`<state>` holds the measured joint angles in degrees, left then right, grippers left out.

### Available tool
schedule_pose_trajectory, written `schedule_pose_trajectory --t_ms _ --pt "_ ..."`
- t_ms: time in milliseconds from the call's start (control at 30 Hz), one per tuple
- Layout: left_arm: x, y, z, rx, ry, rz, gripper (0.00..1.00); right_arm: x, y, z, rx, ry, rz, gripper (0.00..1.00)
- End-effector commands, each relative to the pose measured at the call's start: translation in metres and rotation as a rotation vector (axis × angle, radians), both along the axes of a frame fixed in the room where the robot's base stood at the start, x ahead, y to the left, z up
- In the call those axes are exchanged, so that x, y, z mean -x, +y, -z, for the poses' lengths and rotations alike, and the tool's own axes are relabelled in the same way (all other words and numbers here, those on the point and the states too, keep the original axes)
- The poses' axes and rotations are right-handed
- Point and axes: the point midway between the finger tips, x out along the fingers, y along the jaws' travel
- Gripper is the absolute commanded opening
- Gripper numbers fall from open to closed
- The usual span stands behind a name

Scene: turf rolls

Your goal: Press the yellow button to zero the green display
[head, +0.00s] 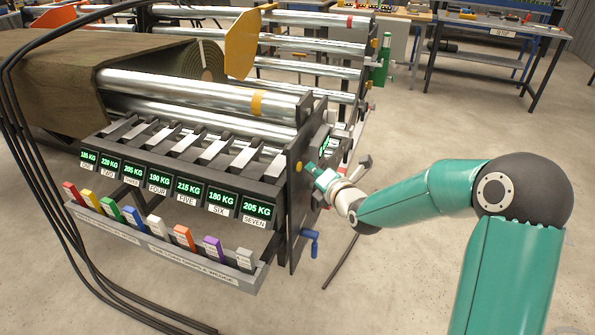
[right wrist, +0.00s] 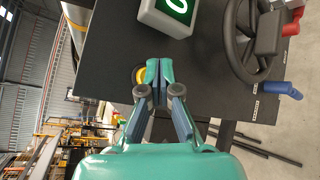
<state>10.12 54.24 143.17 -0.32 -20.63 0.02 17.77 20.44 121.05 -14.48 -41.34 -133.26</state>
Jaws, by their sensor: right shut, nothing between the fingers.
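The yellow button (right wrist: 138,75) is a round button on the dark side panel in the right wrist view, partly hidden behind my right gripper's fingertips. The green display (right wrist: 178,7) is a small pale box with a green lit face just above it. A digit like 0 shows on it, but the frame edge cuts it off. In the head view the display (head: 325,143) is seen at a steep angle. My right gripper (right wrist: 158,66) is shut and empty, its tips in front of the panel at the button. I cannot tell whether they touch it. My left gripper is not in view.
A black handwheel (right wrist: 240,62), a red knob (right wrist: 268,32) and a blue handle (right wrist: 283,88) sit right of the gripper. In the head view the machine has a row of weight displays (head: 257,209), coloured blocks (head: 183,236) and a blue crank (head: 312,240).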

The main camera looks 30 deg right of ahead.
Motion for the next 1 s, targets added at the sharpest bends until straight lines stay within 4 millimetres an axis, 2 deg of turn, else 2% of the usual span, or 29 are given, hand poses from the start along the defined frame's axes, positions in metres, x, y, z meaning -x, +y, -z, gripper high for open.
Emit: schedule_pose_trajectory --t_ms 467,1000 --pt "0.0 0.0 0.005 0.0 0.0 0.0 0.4 0.005 -0.005 0.001 -0.001 0.001 0.002 0.0" --pt "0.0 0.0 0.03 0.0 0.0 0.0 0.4 0.04 -0.034 0.001 0.001 0.001 0.003 0.0"
